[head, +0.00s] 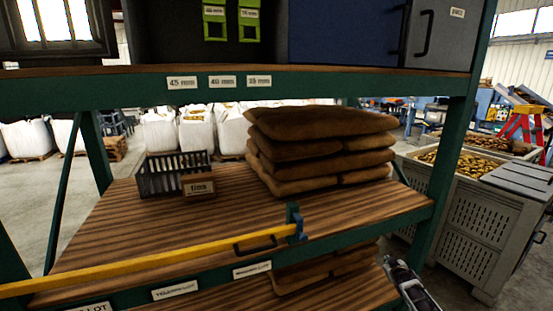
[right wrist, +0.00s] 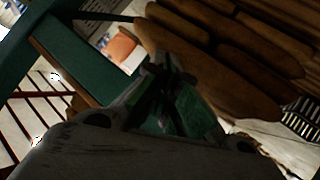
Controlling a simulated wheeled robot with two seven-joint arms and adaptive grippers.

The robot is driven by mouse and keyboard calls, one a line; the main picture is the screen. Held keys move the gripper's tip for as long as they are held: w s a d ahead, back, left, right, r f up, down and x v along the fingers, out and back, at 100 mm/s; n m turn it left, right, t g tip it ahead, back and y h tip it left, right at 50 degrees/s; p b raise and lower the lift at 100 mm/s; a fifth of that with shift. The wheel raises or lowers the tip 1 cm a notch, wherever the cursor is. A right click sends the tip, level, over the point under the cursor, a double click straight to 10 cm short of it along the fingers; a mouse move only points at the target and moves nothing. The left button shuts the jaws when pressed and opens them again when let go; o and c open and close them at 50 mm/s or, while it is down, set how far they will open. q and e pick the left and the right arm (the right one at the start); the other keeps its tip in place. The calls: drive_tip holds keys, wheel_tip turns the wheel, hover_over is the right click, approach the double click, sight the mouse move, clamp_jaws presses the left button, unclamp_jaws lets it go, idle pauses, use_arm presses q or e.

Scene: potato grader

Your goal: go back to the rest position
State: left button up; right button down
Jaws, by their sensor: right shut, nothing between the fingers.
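My right gripper (head: 394,266) is low at the right in the head view, in front of the rack's right post. Its fingers show dark in the right wrist view (right wrist: 165,75), shut with nothing between them. In that view they are near a green rack post and brown sacks (right wrist: 215,50); I cannot tell whether they touch. The rack (head: 120,97) has green beams and wooden shelves. My left gripper is not in view.
Brown sacks (head: 320,150) are stacked on the middle shelf beside a dark crate (head: 172,178) and a "fins" box (head: 198,187). A yellow bar (head: 150,264) crosses the shelf front. A grey bin (head: 465,215) of potatoes stands right of the rack.

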drive_tip(key=s+a+f+g+y, duration=0.15)
drive_tip(key=s+a+f, duration=0.35)
drive_tip(key=s+f, duration=0.55)
drive_tip(key=s+a+f+g, duration=0.2)
drive_tip(key=s+a+f, duration=0.2)
drive_tip(key=s+f, duration=0.65)
drive_tip(key=s+a+f+g+y, duration=0.15)
drive_tip(key=s+a+f, duration=0.35)
drive_tip(key=s+f, duration=0.6)
drive_tip(key=s+a+f+g, duration=0.2)
drive_tip(key=s+a+f, duration=0.1)
drive_tip(key=s, duration=1.1)
drive_tip(key=s+a+f+g, duration=0.2)
drive_tip(key=s+f, duration=0.4)
drive_tip(key=s, duration=0.8)
drive_tip(key=s+a+f+g, duration=0.2)
drive_tip(key=s+a+f, duration=0.1)
drive_tip(key=s, duration=1.1)
drive_tip(key=shift+a+f, duration=0.35)
drive_tip(key=shift+f, duration=0.45)
drive_tip(key=shift+w, duration=0.15)
